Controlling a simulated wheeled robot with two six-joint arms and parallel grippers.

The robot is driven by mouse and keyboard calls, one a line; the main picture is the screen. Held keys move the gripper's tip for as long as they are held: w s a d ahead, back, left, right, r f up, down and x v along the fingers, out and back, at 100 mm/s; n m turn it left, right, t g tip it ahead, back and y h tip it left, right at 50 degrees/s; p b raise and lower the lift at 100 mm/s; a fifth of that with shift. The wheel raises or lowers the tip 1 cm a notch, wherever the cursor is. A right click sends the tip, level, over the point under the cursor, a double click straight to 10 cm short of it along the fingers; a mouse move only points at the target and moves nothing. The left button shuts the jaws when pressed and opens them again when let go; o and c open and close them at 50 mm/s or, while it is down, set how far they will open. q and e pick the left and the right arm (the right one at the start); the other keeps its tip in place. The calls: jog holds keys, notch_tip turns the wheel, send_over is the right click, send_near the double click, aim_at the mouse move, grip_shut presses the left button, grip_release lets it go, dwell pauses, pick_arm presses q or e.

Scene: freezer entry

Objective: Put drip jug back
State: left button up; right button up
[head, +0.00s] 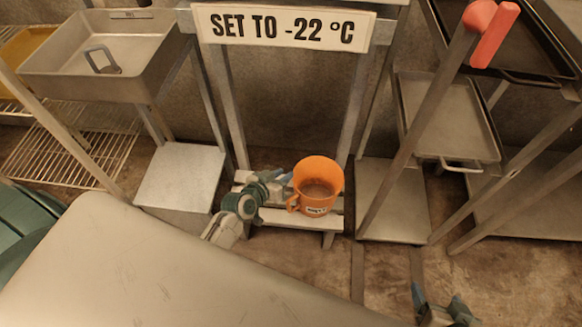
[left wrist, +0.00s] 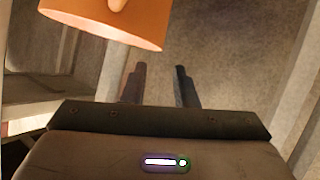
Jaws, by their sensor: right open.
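The orange drip jug (head: 326,173) stands upright on a low slatted stand (head: 272,217) below the temperature sign. It has a small white label, a brownish inside and a handle at its lower left. My left gripper (head: 282,180) is just left of the jug, near its handle. In the left wrist view the jug (left wrist: 95,27) is at the upper left, beyond the fingers. The left gripper's fingers (left wrist: 160,78) are apart with nothing between them. My right gripper (head: 444,301) is open and empty at the bottom right, away from the jug.
A sign reading "SET TO -22 °C" (head: 283,27) hangs above the stand. A metal basin (head: 65,70) is at the upper left, with a wire rack (head: 75,150) below. Trays on shelving (head: 452,118) and slanted posts are at right. A pale flat surface (head: 130,270) fills the lower left.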

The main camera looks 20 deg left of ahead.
pick_arm(q)
jog(key=s+r+g+y, duration=0.1)
jog(key=s+r, duration=0.4)
jog(key=s, duration=0.6)
jog(key=s+r+g, duration=0.3)
jog(key=s+r, duration=0.3)
jog(key=s, duration=0.4)
jog(key=shift+s+y, duration=0.35)
jog(key=shift+y, duration=0.05)
pick_arm(e)
jog(key=shift+s+d+r+g, duration=0.1)
jog(key=shift+d+r+g, duration=0.1)
jog(key=shift+g, duration=0.2)
pick_arm(q)
jog(key=shift+a+p, duration=0.1)
jog(key=shift+p, duration=0.2)
